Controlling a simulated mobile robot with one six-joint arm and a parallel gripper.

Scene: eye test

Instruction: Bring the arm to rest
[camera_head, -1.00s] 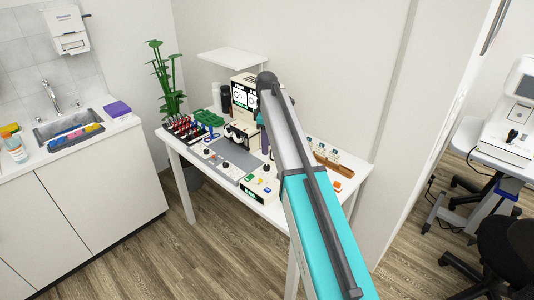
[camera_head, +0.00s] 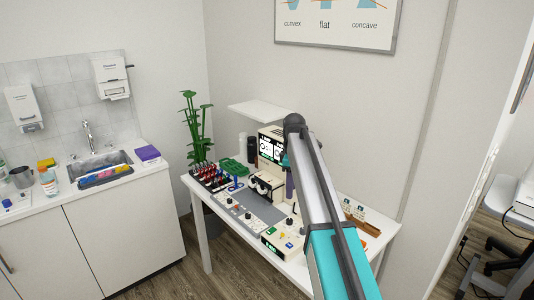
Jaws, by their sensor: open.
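My arm (camera_head: 325,200) reaches from the bottom edge up over the white table (camera_head: 205,232), with a teal link near me and a grey link beyond it. Its dark elbow joint (camera_head: 293,122) stands in front of the back wall. Beyond the elbow, small teal and purple parts (camera_head: 290,186) show just left of the grey link; I cannot tell whether they are mine. My gripper cannot be made out; the arm's links cover that area.
The table bears a cream instrument (camera_head: 271,145), a control box (camera_head: 283,238), a rack of red-and-black items (camera_head: 211,176) and a wooden rack (camera_head: 365,217). A plant (camera_head: 195,125) stands at the left corner. A sink counter (camera_head: 110,184) is at left. Floor shows between counter and table.

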